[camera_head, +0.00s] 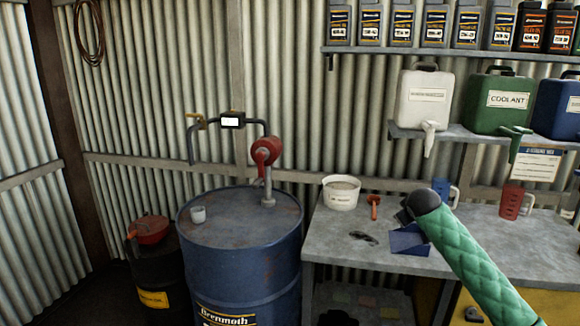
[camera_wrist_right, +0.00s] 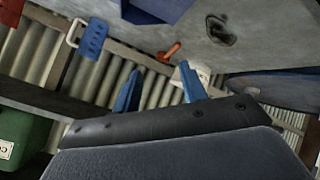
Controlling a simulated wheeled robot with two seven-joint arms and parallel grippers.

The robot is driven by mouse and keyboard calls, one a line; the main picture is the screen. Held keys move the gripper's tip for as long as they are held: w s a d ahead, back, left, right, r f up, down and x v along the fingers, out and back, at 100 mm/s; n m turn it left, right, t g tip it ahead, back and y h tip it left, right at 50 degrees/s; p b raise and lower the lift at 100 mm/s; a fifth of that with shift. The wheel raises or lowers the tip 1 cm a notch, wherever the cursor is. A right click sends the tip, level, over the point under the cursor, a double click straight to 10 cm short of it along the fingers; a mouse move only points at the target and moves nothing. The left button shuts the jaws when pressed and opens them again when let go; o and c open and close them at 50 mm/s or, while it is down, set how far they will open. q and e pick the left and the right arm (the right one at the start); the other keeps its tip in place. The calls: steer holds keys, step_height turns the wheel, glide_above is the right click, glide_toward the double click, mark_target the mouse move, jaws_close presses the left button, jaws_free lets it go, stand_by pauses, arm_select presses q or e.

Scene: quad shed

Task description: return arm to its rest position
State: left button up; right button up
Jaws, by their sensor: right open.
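My right arm (camera_head: 480,265), in a green quilted sleeve, reaches in from the lower right in the head view and is raised over the workbench. Its dark wrist end hides most of the fingers in that view. In the right wrist view my right gripper (camera_wrist_right: 160,76) shows two blue fingers spread apart with nothing between them. My left gripper is not in view.
The grey workbench (camera_head: 335,225) holds a white tub (camera_head: 341,192), a red-handled tool (camera_head: 374,206), a blue tray (camera_head: 409,240), a blue jug (camera_head: 441,190) and a red jug (camera_head: 512,202). A blue drum (camera_head: 245,255) stands left. Shelves hold containers above.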

steer(key=s+a+f+g+y, duration=0.1)
steer(key=s+a+f, duration=0.5)
steer(key=f, duration=0.5)
steer(key=s+a+f+m+g, duration=0.1)
steer(key=s+a+f, duration=0.2)
steer(key=s+f, duration=0.6)
steer(key=s+a+f+y, duration=0.1)
steer(key=s+a+f, duration=0.5)
steer(key=f, duration=0.6)
steer(key=s+a+f+g, duration=0.2)
steer(key=s+f, duration=0.6)
steer(key=s, duration=0.5)
steer(key=s+a+f+m+g, duration=0.1)
steer(key=s+a+f+g, duration=0.1)
steer(key=s+f, duration=0.6)
steer(key=s+a+f+m+g+y, duration=0.1)
steer(key=s+f, duration=0.8)
steer(key=s, duration=1)
steer(key=shift+s+a+g, duration=0.15)
steer(key=shift+a+g, duration=0.75)
steer(key=shift+a, duration=0.1)
